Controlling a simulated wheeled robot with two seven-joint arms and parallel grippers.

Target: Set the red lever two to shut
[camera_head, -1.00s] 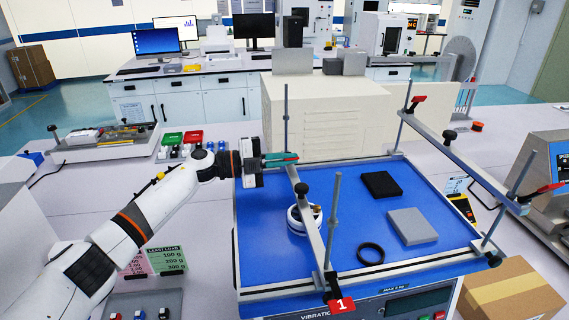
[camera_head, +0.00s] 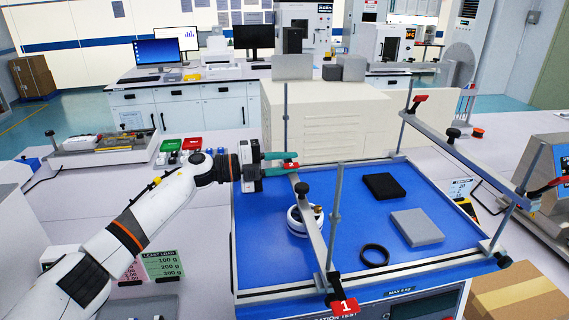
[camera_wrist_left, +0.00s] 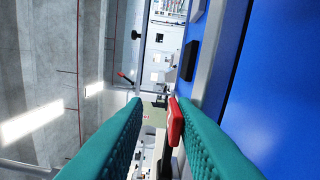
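A red lever (camera_head: 291,166) sits at the back left corner of the blue tester table (camera_head: 262,262), at the end of the left crossbar; its number is not readable. My left gripper (camera_head: 289,160) is at this lever, with its two teal fingers apart. In the left wrist view the red lever (camera_wrist_left: 175,122) stands between the spread fingers (camera_wrist_left: 158,108), close to the right one. I cannot tell whether that finger touches it. Another red lever (camera_head: 345,307), marked 1, is at the front end of the same bar. My right gripper is not in view.
Further red levers sit at the back right (camera_head: 418,99) and front right (camera_head: 546,187) of the frame. On the table are a black block (camera_head: 382,186), a grey block (camera_head: 413,227), a black ring (camera_head: 374,255) and a white round part (camera_head: 297,221). A beige cabinet (camera_head: 325,120) stands behind.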

